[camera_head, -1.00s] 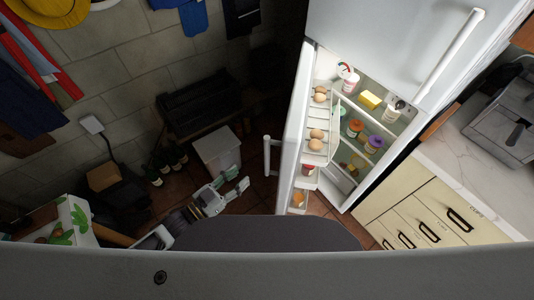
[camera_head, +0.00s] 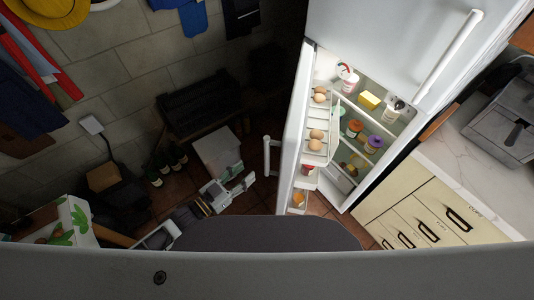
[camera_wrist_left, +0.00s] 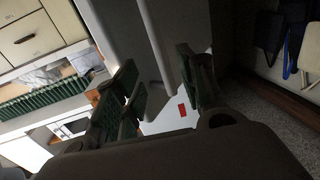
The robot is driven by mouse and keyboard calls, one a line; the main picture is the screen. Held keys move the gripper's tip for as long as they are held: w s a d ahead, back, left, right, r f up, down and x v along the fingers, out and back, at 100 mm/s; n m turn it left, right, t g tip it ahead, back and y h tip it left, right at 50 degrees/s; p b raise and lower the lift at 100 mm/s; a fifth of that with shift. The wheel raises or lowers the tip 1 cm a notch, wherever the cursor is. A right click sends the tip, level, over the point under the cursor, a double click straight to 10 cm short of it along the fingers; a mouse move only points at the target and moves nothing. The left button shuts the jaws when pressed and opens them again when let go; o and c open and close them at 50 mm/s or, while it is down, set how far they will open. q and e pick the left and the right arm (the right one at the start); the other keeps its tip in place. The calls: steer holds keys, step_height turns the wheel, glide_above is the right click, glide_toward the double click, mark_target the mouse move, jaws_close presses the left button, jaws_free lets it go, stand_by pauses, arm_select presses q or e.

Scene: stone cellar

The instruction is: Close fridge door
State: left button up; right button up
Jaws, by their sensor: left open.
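The white fridge (camera_head: 385,55) stands at the right of the head view, with its lower compartment open. Its lower door (camera_head: 293,140) is swung out to the left, with eggs on its inner shelves and a grey handle (camera_head: 267,156) on its outer side. My left gripper (camera_head: 246,182) is open and empty, low and just left of the door handle, apart from it. In the left wrist view the open fingers (camera_wrist_left: 160,85) show with a pale grey surface beyond them. My right gripper is not in view.
Cream drawers (camera_head: 435,217) and a marble counter (camera_head: 450,150) stand right of the fridge. A white bin (camera_head: 217,154), dark bottles (camera_head: 166,163) and a patterned box (camera_head: 62,220) are to the left. Dark tiled floor lies between.

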mark_target(265, 156)
arm_select(q)
steer(key=shift+p+x, duration=0.6)
steer(key=shift+x, duration=5.05)
steer(key=shift+c, duration=0.2)
jaws_close()
